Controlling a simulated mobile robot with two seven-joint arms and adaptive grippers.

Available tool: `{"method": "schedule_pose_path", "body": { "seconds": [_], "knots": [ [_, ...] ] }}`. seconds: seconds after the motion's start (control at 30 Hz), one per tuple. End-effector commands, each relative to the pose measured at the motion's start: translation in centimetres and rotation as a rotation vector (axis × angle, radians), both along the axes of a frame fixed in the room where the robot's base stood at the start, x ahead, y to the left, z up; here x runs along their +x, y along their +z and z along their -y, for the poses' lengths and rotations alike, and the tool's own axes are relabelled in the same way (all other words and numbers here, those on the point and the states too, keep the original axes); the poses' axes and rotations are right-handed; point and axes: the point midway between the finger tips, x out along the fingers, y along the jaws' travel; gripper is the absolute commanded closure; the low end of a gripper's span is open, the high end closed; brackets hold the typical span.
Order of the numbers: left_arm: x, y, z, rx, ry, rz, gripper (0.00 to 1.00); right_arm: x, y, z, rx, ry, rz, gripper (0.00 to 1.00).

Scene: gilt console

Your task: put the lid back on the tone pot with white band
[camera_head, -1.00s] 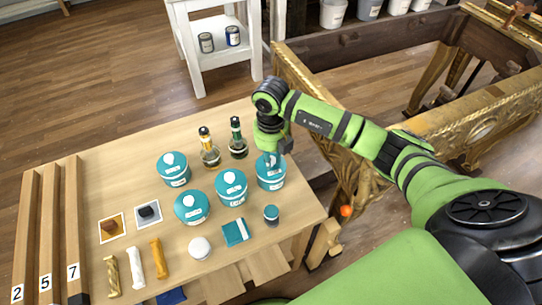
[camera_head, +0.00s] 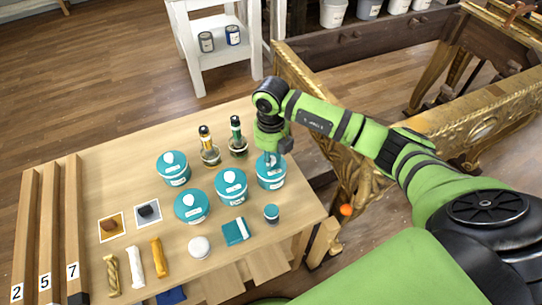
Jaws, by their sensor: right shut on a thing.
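Several teal pots stand on the wooden table: one at the back left (camera_head: 172,178), one at the front (camera_head: 190,216), one in the middle (camera_head: 232,196) and one at the right (camera_head: 270,182). Each has a teal top with a pale spot, and pale bands or labels show on the sides. My right gripper (camera_head: 271,158) points down at the top of the right pot and is shut on its lid (camera_head: 263,168). The lid sits at the pot's rim; I cannot tell whether it is fully seated. My left gripper is not in view.
Two bottles (camera_head: 209,152) (camera_head: 237,146) stand close behind the pots. A small teal jar (camera_head: 271,213), a teal and white block (camera_head: 236,231) and a white round piece (camera_head: 199,247) lie in front. A gilt frame (camera_head: 300,85) rises beyond the table's right edge.

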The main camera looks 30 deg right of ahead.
Motion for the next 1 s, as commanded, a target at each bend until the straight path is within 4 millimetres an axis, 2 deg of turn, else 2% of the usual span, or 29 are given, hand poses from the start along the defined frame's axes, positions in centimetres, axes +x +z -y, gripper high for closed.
{"method": "schedule_pose_path", "body": {
  "seconds": [0.23,0.27,0.3,0.33,0.57,0.6,0.67,1.0],
  "knots": [
    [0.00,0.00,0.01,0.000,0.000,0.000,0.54,0.00,0.00,-0.01,0.000,0.000,0.000,1.00],
    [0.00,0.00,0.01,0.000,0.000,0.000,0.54,0.00,0.00,-0.01,0.000,0.000,0.000,0.67],
    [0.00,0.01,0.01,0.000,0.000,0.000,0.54,0.00,0.00,-0.01,0.000,0.000,0.000,0.51],
    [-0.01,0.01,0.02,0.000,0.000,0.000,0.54,0.00,0.00,-0.01,0.000,0.000,0.000,0.47],
    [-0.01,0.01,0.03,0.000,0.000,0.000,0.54,0.00,-0.01,-0.02,0.000,0.000,0.000,0.47],
    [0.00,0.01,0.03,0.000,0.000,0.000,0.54,0.00,-0.02,-0.02,0.000,0.000,0.000,0.35],
    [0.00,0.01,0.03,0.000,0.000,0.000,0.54,-0.01,-0.02,-0.03,0.000,0.000,0.000,0.24],
    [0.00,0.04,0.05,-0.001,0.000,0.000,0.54,0.00,0.04,-0.02,0.000,0.000,0.000,0.24]
  ]
}}
